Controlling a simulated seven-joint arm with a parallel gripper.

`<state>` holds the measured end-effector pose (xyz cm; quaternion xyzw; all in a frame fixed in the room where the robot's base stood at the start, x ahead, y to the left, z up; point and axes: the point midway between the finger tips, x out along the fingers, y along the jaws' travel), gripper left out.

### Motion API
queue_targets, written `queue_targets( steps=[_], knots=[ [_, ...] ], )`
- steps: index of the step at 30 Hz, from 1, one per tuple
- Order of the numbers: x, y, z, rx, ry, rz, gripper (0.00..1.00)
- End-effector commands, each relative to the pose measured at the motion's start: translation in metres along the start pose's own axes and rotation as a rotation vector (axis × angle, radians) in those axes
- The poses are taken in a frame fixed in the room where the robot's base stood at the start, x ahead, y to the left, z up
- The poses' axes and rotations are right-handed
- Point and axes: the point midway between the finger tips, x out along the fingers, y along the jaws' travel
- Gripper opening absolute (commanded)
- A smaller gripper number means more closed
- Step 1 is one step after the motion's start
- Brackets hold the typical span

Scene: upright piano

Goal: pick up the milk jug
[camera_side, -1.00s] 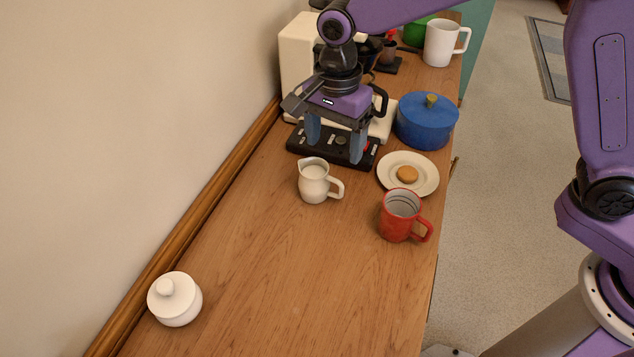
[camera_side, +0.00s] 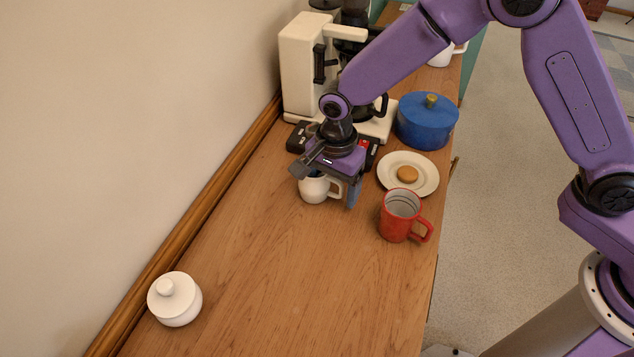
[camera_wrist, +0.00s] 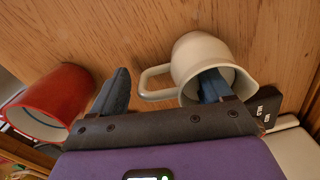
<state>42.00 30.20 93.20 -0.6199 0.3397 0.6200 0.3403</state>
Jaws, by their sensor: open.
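The milk jug (camera_side: 314,190) is small, cream-white and upright on the wooden top, with its handle to the right in the side view. My gripper (camera_side: 336,188) is open and low over the jug, hiding its upper part. In the wrist view my gripper (camera_wrist: 160,90) has one finger at the mouth of the jug (camera_wrist: 200,55), seemingly inside it. The other finger is beyond the handle, on the side of the red mug. The handle lies between the two fingers. I cannot tell whether either finger touches the jug.
A red mug (camera_side: 396,224) stands close on the right, beside a plate (camera_side: 425,183) with a biscuit (camera_side: 407,174). Behind are a black scale (camera_side: 298,139), a cream coffee machine (camera_side: 302,70) and a blue pot (camera_side: 425,127). A white lidded bowl (camera_side: 178,307) stands front left. The middle front is clear.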

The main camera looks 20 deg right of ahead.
Motion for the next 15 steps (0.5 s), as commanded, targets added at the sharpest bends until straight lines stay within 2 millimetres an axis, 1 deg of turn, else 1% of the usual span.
queue_targets(
  steps=[6, 7, 8, 9, 11, 12, 14, 15],
  knots=[
    [0.0011, -0.0002, 0.0, 0.0, 0.0, -0.001, 0.78],
    [0.001, -0.0001, 0.0, 0.0, 0.0, -0.001, 0.75],
    [0.001, -0.0002, 0.0, 0.0, 0.0, -0.001, 0.65],
    [0.0009, -0.0002, 0.0, 0.0, 0.0, -0.001, 0.52],
    [0.0009, -0.0002, 0.0, 0.0, 0.0, -0.001, 0.33],
    [0.0009, -0.0002, 0.0, 0.0, 0.0, -0.001, 0.2],
    [0.0008, -0.0002, 0.0, 0.0, 0.0, -0.001, 0.0],
    [0.0004, -0.0006, 0.0001, 0.0, -0.001, -0.002, 0.0]
  ],
)
